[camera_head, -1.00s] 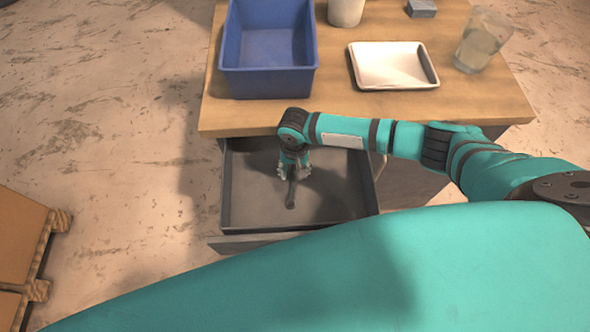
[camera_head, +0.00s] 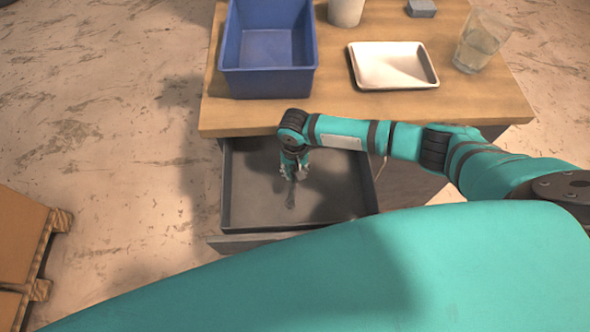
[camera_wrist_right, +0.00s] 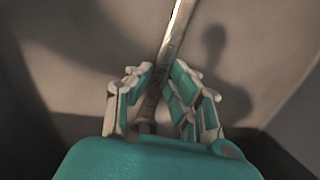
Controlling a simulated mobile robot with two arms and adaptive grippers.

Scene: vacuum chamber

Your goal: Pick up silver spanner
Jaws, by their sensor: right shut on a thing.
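The silver spanner (camera_wrist_right: 173,42) shows in the right wrist view, running from the top edge down between the fingers of my right gripper (camera_wrist_right: 158,95). The fingers are shut on its shaft. In the head view my right gripper (camera_head: 293,172) points down into the open drawer (camera_head: 340,205), and the spanner (camera_head: 291,198) shows as a small dark strip just below the fingertips. I cannot tell whether the spanner touches the drawer floor. The gripper and wrist hide its other end. My left gripper is not in view.
The wooden tabletop (camera_head: 350,112) lies above the drawer. On it are a blue bin (camera_head: 268,82), a white tray (camera_head: 392,85), a glass (camera_head: 482,42), a pale cup (camera_head: 345,10) and a grey block (camera_head: 421,8). Wooden pallets with boxes (camera_head: 20,240) stand at the lower left.

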